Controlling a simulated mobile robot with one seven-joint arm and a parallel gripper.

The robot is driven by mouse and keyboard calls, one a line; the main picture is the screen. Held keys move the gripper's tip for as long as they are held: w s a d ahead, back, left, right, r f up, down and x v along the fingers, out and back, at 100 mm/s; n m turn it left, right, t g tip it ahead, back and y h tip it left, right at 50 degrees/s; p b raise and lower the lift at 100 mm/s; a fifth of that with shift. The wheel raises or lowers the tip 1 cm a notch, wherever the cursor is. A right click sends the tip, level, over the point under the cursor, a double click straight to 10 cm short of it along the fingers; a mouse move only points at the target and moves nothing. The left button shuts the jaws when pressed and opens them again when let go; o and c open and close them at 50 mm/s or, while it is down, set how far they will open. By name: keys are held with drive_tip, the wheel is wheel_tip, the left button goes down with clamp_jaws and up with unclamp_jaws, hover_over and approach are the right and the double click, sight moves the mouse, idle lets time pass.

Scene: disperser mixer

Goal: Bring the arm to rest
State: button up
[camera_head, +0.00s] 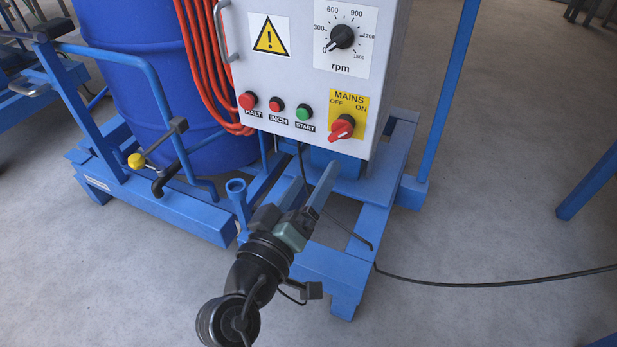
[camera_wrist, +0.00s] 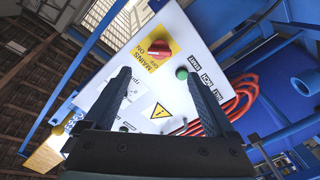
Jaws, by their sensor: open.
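My arm (camera_head: 262,262) reaches up from the bottom of the head view, its dark end in front of the lower frame and below the control box (camera_head: 300,65). My gripper (camera_wrist: 156,64) is open and empty in the wrist view. Its two dark fingers stand apart, with the white box face seen between and beyond them. The red mains switch (camera_head: 342,127) also shows in the wrist view (camera_wrist: 158,52), beyond the fingertips. I cannot tell the exact gap between fingers and box.
A blue drum (camera_head: 150,70) stands in the blue frame (camera_head: 170,205) at left. Orange cable (camera_head: 205,70) hangs beside the box. A yellow knob (camera_head: 136,161) sits at left. A black cable (camera_head: 480,284) crosses the floor. Open floor (camera_head: 500,140) lies at right.

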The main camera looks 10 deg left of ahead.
drive_tip(key=shift+s, duration=0.35)
